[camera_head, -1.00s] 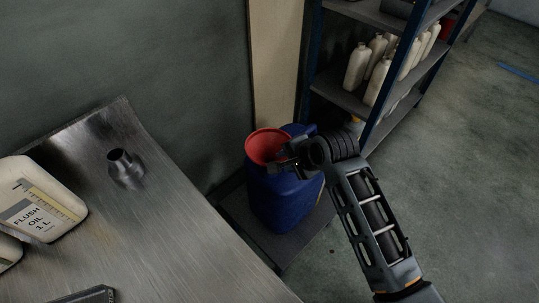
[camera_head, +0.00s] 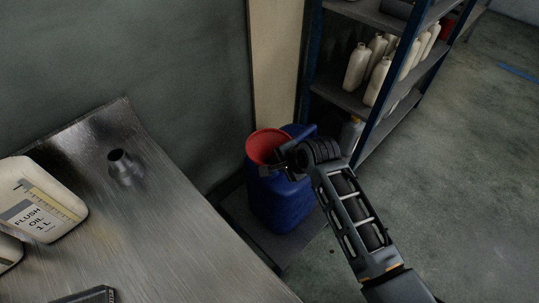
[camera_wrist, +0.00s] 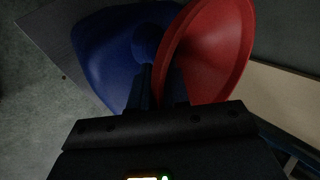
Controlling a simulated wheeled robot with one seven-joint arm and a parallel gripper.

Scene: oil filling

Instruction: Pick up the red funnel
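The red funnel (camera_head: 264,143) sits in the top of a blue canister (camera_head: 280,205), its wide mouth up and slightly tilted. Its spout is hidden. My gripper (camera_head: 277,171) is at the near right side of the funnel, close to its rim. In the wrist view, the funnel (camera_wrist: 215,50) fills the upper right and the blue canister (camera_wrist: 105,50) the upper left. The two dark fingers (camera_wrist: 158,85) straddle the lower left edge of the funnel rim, with a small gap between them. I see no clear grip on the rim.
A metal table (camera_head: 170,220) at left holds a flush oil bottle (camera_head: 40,205) and a small metal nozzle (camera_head: 122,165). A shelf (camera_head: 345,98) with several pale bottles stands behind, right of the canister. A wooden post (camera_head: 275,60) rises behind the funnel. Floor at right is clear.

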